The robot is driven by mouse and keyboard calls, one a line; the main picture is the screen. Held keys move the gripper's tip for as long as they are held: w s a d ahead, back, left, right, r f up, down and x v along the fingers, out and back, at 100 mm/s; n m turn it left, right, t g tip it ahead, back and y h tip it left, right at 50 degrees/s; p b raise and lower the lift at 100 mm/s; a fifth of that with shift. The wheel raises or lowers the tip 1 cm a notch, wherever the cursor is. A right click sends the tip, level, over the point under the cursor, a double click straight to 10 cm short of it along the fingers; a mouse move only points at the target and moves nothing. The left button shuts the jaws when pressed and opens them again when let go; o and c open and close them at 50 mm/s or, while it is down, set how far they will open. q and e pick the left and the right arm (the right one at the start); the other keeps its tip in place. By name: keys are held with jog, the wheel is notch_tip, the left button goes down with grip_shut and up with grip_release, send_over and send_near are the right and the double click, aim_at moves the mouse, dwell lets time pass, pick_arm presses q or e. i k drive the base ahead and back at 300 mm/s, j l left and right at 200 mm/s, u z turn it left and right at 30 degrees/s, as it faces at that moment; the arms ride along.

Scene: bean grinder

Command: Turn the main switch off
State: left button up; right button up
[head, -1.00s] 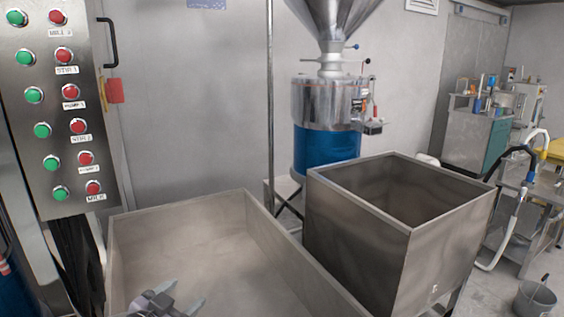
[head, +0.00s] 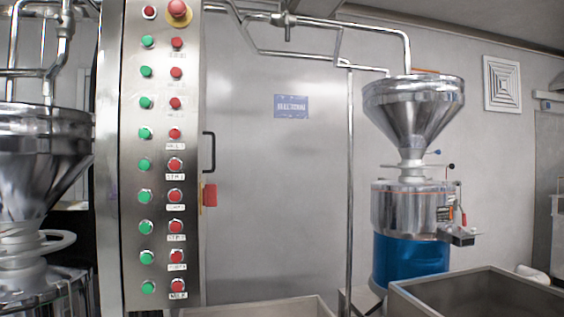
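A tall steel control panel (head: 161,110) stands left of centre with two columns of buttons, green on the left and red on the right. On its right side edge a red switch handle (head: 210,195) shows with a yellow strip behind it, below a black door handle (head: 211,153). A large red mushroom button (head: 177,10) on a yellow ring is at the panel's top, partly cut by the frame. I cannot read a label naming the main switch. Neither of my grippers is in view.
A steel hopper mill with a blue base (head: 410,260) stands at the right. Open steel bins (head: 480,290) are at the lower right and bottom. Another steel hopper (head: 40,150) is at the far left. Pipes (head: 290,18) run overhead.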

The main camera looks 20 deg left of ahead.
aim_at(210, 193)
jog(key=i+l+u, duration=0.25)
jog(key=u, duration=0.25)
jog(key=i+l+u, duration=0.15)
jog(key=l+u, duration=0.3)
jog(key=i+l+u, duration=0.1)
jog(key=l+u, duration=0.4)
